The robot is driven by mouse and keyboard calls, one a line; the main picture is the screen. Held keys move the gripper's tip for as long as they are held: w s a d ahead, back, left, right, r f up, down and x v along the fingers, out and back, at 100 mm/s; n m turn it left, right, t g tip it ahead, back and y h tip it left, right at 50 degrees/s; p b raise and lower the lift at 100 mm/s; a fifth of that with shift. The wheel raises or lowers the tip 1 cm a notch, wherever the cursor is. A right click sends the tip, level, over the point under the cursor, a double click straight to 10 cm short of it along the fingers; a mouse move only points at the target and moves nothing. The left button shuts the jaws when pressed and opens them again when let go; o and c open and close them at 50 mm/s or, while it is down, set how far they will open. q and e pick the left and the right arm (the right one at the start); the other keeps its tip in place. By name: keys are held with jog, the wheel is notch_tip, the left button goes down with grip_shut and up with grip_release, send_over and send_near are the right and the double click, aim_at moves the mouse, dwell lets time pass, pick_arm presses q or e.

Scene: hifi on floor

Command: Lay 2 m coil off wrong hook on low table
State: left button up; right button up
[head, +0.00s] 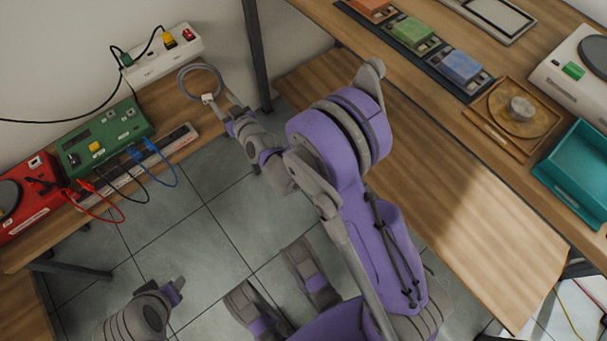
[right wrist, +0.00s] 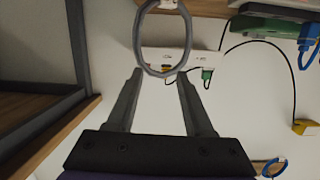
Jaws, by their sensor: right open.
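A grey coil of cable (head: 220,78) with a white tag shows at the upper left of the head view, at the right end of a low wooden table (head: 172,102). I cannot tell if it rests there or hangs above it. My right gripper (head: 231,105) is open beside the coil. In the right wrist view the coil (right wrist: 138,40) shows as a loop in front of and between the fingertips; contact cannot be told. No hook is clearly visible. My left gripper (head: 176,289) is low at the left, away from the coil; its opening is unclear.
The low table holds a green box (head: 105,137), a red device (head: 28,200) with leads, and a white socket strip (head: 160,55). A dark post (head: 257,55) stands right of the coil. A wooden bench with a lower shelf (head: 480,235) is at the right.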

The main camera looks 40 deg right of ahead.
jog(key=s+a+r+n+g+y, duration=0.1)
jog(key=s+r+g, duration=0.2)
jog(key=s, duration=0.5)
jog(key=s+r+g, duration=0.2)
jog(key=s+g, duration=0.1)
jog(key=s, duration=0.5)
jog(key=s+d+f+g, duration=0.1)
jog(key=s+g, duration=0.1)
jog(key=s, duration=0.8)
jog(key=s+d+f+g+h, duration=0.1)
jog(key=s+d+g, duration=0.1)
jog(key=s, duration=0.9)
jog(key=shift+f+m+g, duration=0.15)
jog(key=shift+m+g, duration=0.25)
jog(key=shift+g, duration=0.3)
